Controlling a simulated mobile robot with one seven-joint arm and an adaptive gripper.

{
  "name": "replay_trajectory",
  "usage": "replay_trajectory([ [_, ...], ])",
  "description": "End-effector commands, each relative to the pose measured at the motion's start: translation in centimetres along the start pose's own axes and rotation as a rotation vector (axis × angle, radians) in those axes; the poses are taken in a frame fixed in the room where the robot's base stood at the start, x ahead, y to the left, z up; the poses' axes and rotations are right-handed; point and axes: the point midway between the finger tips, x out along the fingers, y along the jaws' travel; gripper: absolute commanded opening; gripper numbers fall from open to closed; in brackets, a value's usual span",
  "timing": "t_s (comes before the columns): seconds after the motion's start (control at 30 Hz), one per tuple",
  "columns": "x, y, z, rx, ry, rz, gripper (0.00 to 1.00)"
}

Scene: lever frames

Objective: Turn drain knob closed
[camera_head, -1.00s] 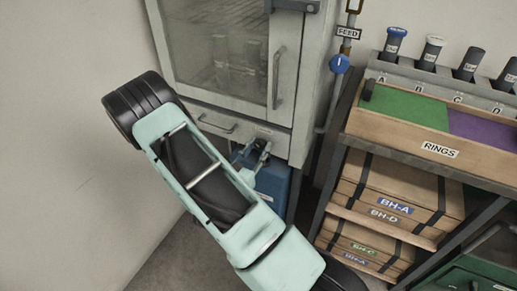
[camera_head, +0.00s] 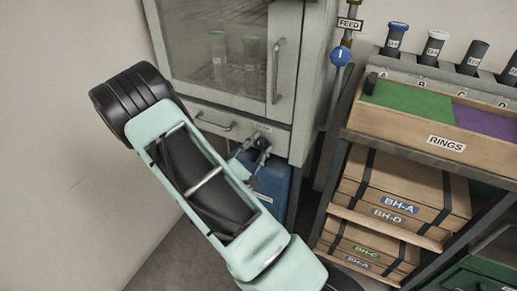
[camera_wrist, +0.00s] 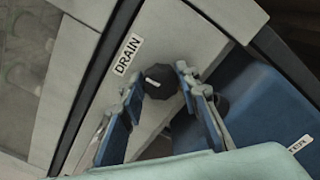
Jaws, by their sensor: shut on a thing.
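The drain knob (camera_wrist: 160,82) is black with a short white mark, on the pale panel below the cabinet in the wrist view. The DRAIN label (camera_wrist: 128,54) is beside it at upper left. The white mark lies slantwise. My gripper (camera_wrist: 161,88) has one blue-backed finger on each side of the knob and is shut on it. In the head view my gripper (camera_head: 257,152) is at the panel under the cabinet door, and the knob is too small and covered to make out.
A blue container (camera_head: 273,184) stands directly below the panel. The glass-fronted cabinet (camera_head: 228,55) is above.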

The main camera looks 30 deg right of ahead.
Motion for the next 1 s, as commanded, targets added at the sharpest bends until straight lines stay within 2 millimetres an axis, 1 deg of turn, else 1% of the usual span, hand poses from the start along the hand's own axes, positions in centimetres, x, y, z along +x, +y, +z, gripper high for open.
replay_trajectory([
  [0.23, -0.02, -0.08, -0.09, 0.060, 0.002, -0.001, 0.06],
  [0.67, -0.02, -0.04, -0.06, 0.072, 0.002, -0.001, 0.06],
  [0.7, -0.02, -0.05, -0.06, 0.072, 0.002, -0.001, 0.31],
  [0.87, -0.01, -0.03, -0.04, 0.071, 0.001, -0.001, 0.48],
  [1.0, -0.01, -0.03, -0.03, 0.070, 0.001, 0.000, 0.48],
])
